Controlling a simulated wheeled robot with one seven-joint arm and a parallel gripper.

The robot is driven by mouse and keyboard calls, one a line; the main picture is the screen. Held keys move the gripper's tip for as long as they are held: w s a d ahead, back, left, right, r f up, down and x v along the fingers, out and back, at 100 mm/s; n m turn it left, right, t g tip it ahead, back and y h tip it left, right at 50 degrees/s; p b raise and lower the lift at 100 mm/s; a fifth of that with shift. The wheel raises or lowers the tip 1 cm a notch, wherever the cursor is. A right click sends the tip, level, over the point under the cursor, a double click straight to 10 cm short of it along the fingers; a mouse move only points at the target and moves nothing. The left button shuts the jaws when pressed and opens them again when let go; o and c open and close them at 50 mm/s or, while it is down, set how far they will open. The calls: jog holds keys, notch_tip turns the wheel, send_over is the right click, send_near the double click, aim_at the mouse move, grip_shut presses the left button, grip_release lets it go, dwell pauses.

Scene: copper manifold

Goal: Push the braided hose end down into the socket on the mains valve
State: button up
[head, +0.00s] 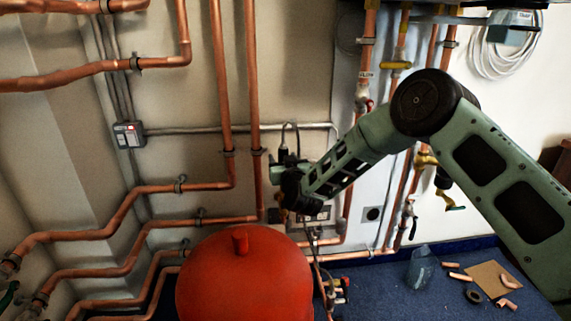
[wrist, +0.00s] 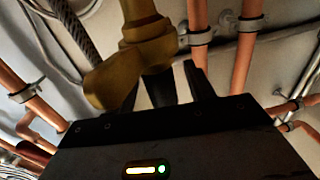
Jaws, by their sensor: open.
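My gripper (head: 284,172) is at the end of the outstretched arm, in front of the pipe wall and above the red tank. In the wrist view my gripper (wrist: 164,76) has its two dark fingers apart. A brass fitting with an elbow (wrist: 140,48), possibly the mains valve, is close in front of the fingers and covers part of the left one. A dark piece shows between the fingers below the brass; I cannot tell what it is. A grey braided hose (wrist: 78,38) runs at upper left, apart from the fingers. Its end and the socket cannot be made out.
A large red tank (head: 243,280) stands below the gripper. Copper pipes (head: 221,85) run up and across the walls. Brass valves (head: 425,161) sit on pipes behind the arm. A clear bottle (head: 420,268) and a tan sheet (head: 487,275) with pipe pieces are on the blue floor.

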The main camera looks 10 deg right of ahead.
jog(key=s+d+p, duration=0.2)
jog(key=s, duration=1.5)
jog(key=shift+d, duration=0.15)
jog(key=shift+s, duration=0.1)
jog(key=s+a+r+n+g+y, duration=0.2)
jog(key=s+a+g, duration=0.25)
jog(key=s, duration=0.25)
jog(key=s+a+r+n+g+y, duration=0.2)
jog(key=s+a+n+g, duration=0.1)
jog(key=s+g, duration=0.35)
jog(key=s+d+r+g+h, duration=0.2)
jog(key=s+d, duration=0.2)
jog(key=s, duration=0.4)
jog(key=s+d+r+n+g+h, duration=0.1)
jog(key=s+d+g+h, duration=0.2)
jog(key=s, duration=0.5)
jog(key=s+d+r+g+h, duration=0.1)
jog(key=s+d+r+g, duration=0.1)
jog(key=s+d, duration=0.4)
notch_tip(320, 180, up, 22)
jog(key=s+a+p, duration=0.1)
jog(key=p, duration=2.2)
jog(key=shift+a, duration=0.35)
